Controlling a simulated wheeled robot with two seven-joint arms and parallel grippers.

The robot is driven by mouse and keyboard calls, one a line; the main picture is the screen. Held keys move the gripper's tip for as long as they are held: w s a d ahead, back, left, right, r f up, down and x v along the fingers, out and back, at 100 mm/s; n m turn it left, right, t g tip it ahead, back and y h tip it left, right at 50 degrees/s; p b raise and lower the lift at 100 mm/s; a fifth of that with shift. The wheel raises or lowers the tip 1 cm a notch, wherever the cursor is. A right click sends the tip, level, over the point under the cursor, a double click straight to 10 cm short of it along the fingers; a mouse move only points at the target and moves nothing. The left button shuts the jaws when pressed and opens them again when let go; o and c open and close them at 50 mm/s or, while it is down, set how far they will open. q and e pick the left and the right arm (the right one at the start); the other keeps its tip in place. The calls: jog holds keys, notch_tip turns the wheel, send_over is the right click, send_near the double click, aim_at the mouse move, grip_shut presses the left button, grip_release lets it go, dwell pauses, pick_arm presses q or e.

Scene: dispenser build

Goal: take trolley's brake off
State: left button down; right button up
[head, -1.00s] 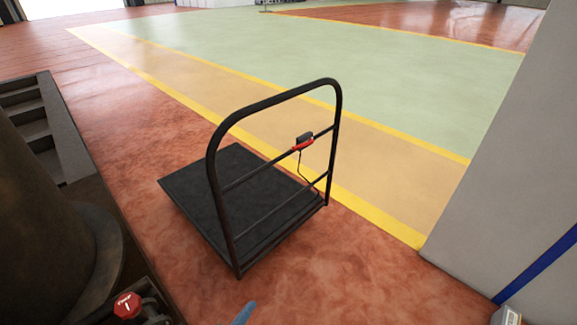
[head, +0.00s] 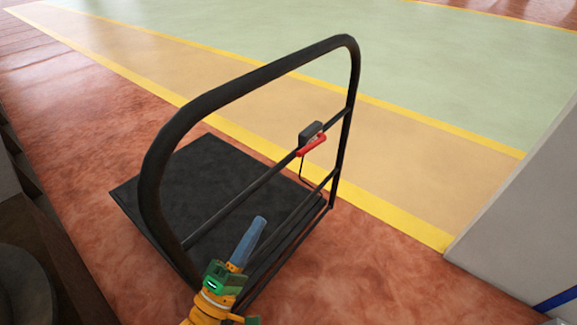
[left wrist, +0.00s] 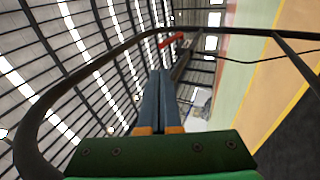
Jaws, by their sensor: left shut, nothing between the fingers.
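The trolley has a flat black deck (head: 190,165) and an upright black tubular handle frame (head: 250,75). A small black box with a red brake lever (head: 312,144) is fixed on the frame's upper crossbar, toward its right side, with a thin cable running down. My left gripper (head: 262,220) is shut and empty, below and left of the lever, apart from it, on the near side of the frame. In the left wrist view the shut blue fingers (left wrist: 163,75) point up toward the red lever (left wrist: 172,39), with the handle tube arching around. My right gripper is not in view.
A grey wall or pillar (head: 520,200) stands at the right. Dark machinery (head: 30,260) is at the lower left edge. Red floor (head: 60,100) with a yellow-edged tan lane beyond the trolley is clear.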

pick_arm(q)
jog(key=x, duration=1.4)
jog(key=shift+f, duration=0.15)
jog(key=shift+w, duration=0.1)
